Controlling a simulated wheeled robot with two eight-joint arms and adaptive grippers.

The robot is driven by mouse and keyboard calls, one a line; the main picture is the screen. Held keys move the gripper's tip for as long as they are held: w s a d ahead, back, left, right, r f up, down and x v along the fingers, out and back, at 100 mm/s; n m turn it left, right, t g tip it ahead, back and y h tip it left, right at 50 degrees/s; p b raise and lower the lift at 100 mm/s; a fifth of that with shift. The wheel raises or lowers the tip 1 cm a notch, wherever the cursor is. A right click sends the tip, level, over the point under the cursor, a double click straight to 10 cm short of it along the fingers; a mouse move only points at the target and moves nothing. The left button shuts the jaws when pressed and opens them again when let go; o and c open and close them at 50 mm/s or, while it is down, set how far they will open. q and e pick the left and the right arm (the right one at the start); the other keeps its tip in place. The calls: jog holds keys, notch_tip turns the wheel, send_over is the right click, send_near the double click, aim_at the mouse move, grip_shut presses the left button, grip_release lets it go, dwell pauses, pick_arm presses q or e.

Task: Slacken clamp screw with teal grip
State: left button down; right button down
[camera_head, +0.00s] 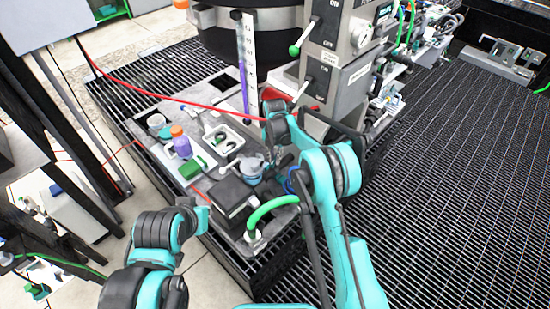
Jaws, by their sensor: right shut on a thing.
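My right arm reaches in from the bottom right, and its dark gripper (281,158) points down at the fixture on the grey work plate (137,122). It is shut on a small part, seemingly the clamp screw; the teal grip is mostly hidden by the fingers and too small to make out. A round grey-blue fitting (252,169) sits just left of the fingers.
A black box (232,196) and a thick green hose (270,208) lie near the right gripper. A purple bottle with an orange cap (181,143), a green block (191,169) and a white tray (228,139) stand on the plate. A red cable crosses above. Dark grating is clear at right.

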aim_at(274, 159)
jog(key=n, duration=0.6)
jog(key=shift+a, duration=0.15)
dwell(0.4)
jog(key=c, duration=1.5)
grip_release()
jog(key=shift+c, duration=0.2)
notch_tip(274, 159, up, 12)
